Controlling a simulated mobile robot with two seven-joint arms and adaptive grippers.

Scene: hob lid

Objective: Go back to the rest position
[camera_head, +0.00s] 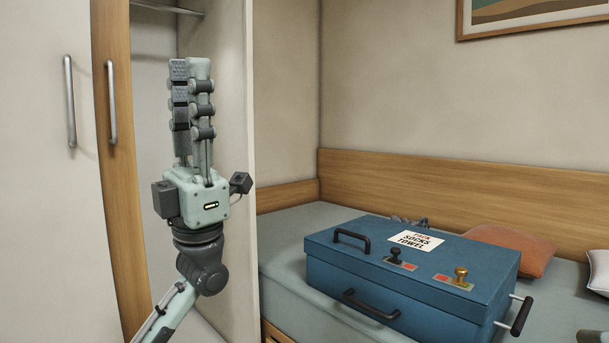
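My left gripper (189,72) is raised upright at the left, in front of the wardrobe opening. Its long jointed fingers point up and overlap from this side, so the gap between them is hidden. I see nothing held in it. It is well apart from the blue case (345,274) on the bed. The case is closed, with black handles, a black knob (396,255), a brass knob (460,273) and a label (416,241) reading "PACK SOCKS TOWEL". My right gripper does not show clearly anywhere.
The case lies on a bed (290,231) with a wooden headboard (440,184). An orange pillow (513,250) lies behind it. A small dark object (593,337) is cut off at the lower right. Wardrobe doors (35,200) with metal handles stand close at the left.

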